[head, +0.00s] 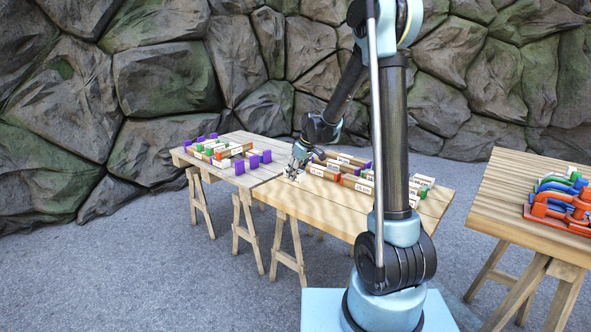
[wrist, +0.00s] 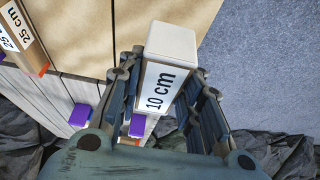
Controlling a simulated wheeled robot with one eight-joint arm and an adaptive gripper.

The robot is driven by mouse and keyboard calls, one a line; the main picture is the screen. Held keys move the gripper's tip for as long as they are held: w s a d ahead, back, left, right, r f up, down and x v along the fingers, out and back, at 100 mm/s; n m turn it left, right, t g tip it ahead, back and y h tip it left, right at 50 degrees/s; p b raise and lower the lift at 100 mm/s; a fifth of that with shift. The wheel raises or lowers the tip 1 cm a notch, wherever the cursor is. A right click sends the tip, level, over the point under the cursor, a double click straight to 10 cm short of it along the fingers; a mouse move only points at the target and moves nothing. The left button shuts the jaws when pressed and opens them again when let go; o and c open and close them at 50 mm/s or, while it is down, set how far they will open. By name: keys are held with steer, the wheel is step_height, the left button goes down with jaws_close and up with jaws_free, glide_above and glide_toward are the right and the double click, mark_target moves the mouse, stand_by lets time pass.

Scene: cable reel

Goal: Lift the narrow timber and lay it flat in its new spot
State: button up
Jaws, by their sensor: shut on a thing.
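My gripper (wrist: 165,78) is shut on a narrow white timber (wrist: 171,42) marked "10 cm" in the wrist view, with one finger on each side of it. The held timber is small and partly hidden by the fingers there. I cannot tell whether it touches a table.
Labelled timbers with purple, green and orange blocks (head: 267,156) stand on the paler table. More labelled timbers (head: 325,173) lie on the front table, right of my gripper. A "25 cm" timber (wrist: 24,33) shows in the wrist view. Coloured clamps (head: 565,205) sit on a right-hand table.

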steer(key=shift+f, duration=4.4)
steer(key=shift+s+d, duration=0.1)
steer(key=shift+s, duration=0.1)
steer(key=shift+f, duration=0.2)
steer(key=o, duration=1.1)
steer(key=shift+o, duration=0.2)
